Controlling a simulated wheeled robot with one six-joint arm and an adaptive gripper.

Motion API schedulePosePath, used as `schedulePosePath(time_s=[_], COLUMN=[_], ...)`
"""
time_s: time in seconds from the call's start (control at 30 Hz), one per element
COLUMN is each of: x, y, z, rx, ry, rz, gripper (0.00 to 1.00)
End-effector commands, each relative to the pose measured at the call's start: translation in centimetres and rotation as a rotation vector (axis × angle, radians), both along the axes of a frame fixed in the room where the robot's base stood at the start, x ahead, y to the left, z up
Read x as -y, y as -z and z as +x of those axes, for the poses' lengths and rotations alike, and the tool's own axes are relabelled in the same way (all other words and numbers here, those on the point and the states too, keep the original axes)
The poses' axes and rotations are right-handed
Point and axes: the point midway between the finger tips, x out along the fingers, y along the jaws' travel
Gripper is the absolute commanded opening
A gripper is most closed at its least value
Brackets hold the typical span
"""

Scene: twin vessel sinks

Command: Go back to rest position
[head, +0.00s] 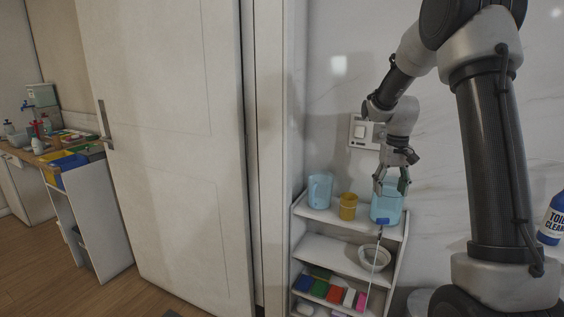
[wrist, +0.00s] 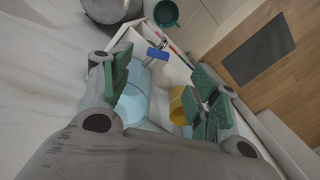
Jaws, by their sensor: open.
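My gripper (head: 391,183) is at the end of my arm, pointing down over the top of a white shelf unit. Its fingers are open around the upper part of a light blue container (head: 386,208) at the shelf's right end. In the wrist view, the green-padded fingers (wrist: 158,92) are spread wide, with the blue container (wrist: 132,106) between them, nearer the left finger. I cannot tell whether a finger touches it. A yellow cup (head: 348,207) stands left of the container, and shows beside the right finger in the wrist view (wrist: 177,106).
A light blue pitcher (head: 319,190) stands at the left of the white shelf (head: 321,247). A bowl (head: 374,258) and coloured items sit lower. A wall switch (head: 360,131) is behind my wrist. A white door (head: 165,130) stands left.

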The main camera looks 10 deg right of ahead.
Motion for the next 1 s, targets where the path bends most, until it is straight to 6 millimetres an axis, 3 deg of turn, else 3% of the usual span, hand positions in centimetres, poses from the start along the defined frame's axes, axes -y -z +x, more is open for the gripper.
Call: schedulePosePath(time_s=[0.07, 0.13, 0.5, 0.7, 0.83, 1.0], x=[-0.3, -0.7, -4.3, -5.8, -6.4, -6.8], y=[1.1, 0.5, -7.6, -10.0, -11.0, -12.8], z=[-2.0, -4.9, -19.8, -27.1, -29.8, -30.7], rx=[-0.043, -0.064, 0.044, 0.18, 0.276, 0.378], ry=[0.002, 0.002, -0.04, -0.076, -0.097, -0.113], rz=[0.006, 0.009, -0.003, -0.014, -0.019, -0.023], gripper=[0.61, 0.61, 0.61, 0.61, 0.61, 0.61])
